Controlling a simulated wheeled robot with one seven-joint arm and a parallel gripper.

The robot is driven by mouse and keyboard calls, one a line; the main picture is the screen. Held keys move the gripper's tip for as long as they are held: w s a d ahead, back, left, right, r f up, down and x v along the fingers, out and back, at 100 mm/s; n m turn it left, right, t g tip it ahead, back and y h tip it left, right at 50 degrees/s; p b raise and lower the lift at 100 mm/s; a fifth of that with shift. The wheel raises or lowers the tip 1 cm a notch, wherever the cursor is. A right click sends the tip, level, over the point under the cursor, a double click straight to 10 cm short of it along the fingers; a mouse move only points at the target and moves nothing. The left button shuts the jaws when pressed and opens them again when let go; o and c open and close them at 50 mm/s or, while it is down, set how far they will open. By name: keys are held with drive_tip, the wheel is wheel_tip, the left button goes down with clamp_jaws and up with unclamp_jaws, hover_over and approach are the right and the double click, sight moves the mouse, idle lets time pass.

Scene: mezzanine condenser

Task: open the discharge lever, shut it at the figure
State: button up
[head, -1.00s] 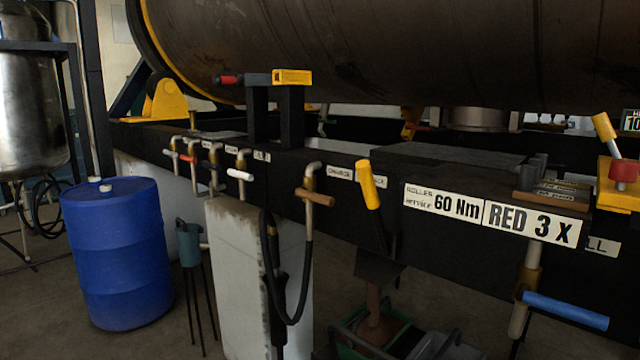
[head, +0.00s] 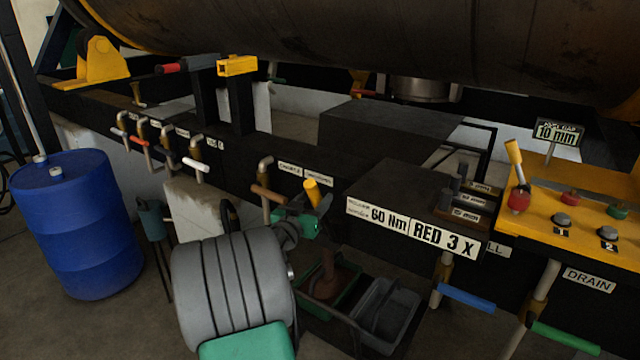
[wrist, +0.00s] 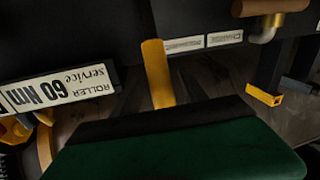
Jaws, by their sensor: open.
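A yellow-handled lever (head: 312,191) rises from the front of the black beam (head: 235,160), beside two small labels (head: 304,174); their print is too small to read surely. In the wrist view the lever's yellow handle (wrist: 155,72) stands upright just beyond the dark green hand body. My gripper (head: 306,212) is at this handle in the head view, open, and hides the lever's lower part. I cannot tell whether it touches. Figures show on a "60 Nm" plate (head: 377,214), a "RED 3 X" plate (head: 442,238) and a "10 mm" sign (head: 558,132).
A brown-handled valve (head: 268,193) stands close left of the lever. Several more valves line the beam. A blue-handled valve (head: 467,298), a yellow button panel (head: 590,215) and a green-handled DRAIN valve (head: 566,337) are right. Crates (head: 385,315) lie below; a blue drum (head: 75,225) stands left.

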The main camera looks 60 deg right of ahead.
drive_tip(key=d+p, duration=0.1)
drive_tip(key=d, duration=0.2)
drive_tip(key=shift+d, duration=0.4)
clamp_jaws()
drive_tip(key=shift+w, duration=0.1)
idle(1.0)
